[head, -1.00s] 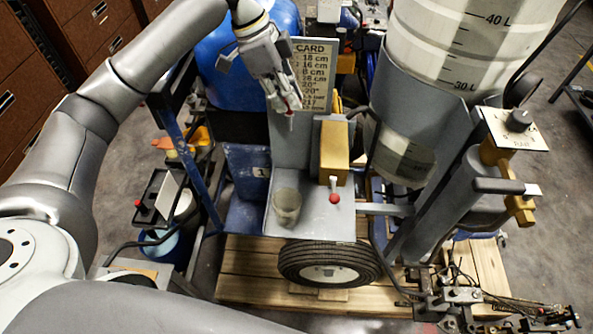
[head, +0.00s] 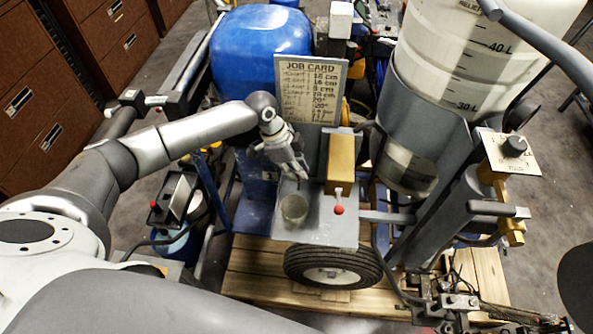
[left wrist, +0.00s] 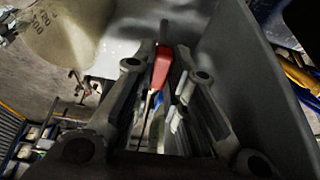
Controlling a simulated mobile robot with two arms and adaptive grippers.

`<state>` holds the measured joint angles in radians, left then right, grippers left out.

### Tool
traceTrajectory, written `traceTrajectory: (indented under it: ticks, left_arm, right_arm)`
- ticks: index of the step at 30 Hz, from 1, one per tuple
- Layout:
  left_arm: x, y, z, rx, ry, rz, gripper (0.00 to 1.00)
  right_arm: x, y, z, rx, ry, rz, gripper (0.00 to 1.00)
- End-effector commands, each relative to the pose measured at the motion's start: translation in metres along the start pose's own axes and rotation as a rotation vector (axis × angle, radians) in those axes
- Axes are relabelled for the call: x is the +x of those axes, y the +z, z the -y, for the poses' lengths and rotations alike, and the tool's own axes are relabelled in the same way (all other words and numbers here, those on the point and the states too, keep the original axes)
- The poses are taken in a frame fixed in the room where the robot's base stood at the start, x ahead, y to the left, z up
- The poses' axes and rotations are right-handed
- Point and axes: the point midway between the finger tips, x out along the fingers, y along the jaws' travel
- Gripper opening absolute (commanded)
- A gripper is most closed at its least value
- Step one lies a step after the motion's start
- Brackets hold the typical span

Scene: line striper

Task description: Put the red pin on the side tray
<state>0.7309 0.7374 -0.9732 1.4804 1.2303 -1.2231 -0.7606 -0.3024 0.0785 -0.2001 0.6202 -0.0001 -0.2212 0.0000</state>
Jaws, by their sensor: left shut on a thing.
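My left gripper (head: 297,172) points down over the back left part of the grey side tray (head: 322,232), behind the clear cup. In the left wrist view my left gripper (left wrist: 160,75) is shut on the red pin (left wrist: 162,66), which sits between the two fingers with a thin shaft. In the head view the pin is hidden or too small to make out. Whether the pin touches the tray cannot be told. My right gripper is not in view.
A clear measuring cup (head: 294,208) stands on the tray, close in front of my left gripper. A brass-coloured block (head: 340,165) and a red-knobbed lever (head: 338,210) are to its right. The job card (head: 308,88) stands behind. The tray's front is bare.

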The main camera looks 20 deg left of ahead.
Motion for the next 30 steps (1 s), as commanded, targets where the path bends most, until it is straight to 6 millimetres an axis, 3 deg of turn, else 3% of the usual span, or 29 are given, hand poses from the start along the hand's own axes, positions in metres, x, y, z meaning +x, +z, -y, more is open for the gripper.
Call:
traceTrajectory:
  ticks: [6, 16, 17, 21, 30]
  left_arm:
    - [0.020, 0.007, 0.000, -0.001, 0.000, -0.001, 0.00]
    - [0.024, 0.008, 0.000, -0.001, 0.000, -0.001, 0.00]
    - [0.022, 0.008, 0.000, 0.000, -0.001, -0.001, 0.18]
    - [0.022, 0.008, 0.000, -0.001, 0.000, -0.001, 0.35]
    - [0.021, 0.008, 0.000, -0.001, -0.001, -0.001, 0.35]
  right_arm:
    - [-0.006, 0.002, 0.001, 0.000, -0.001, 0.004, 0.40]
    - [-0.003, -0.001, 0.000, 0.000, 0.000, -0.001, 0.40]
    - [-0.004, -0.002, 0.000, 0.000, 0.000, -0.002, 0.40]
    - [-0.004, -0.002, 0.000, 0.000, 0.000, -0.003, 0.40]
    - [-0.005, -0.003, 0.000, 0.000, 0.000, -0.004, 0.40]
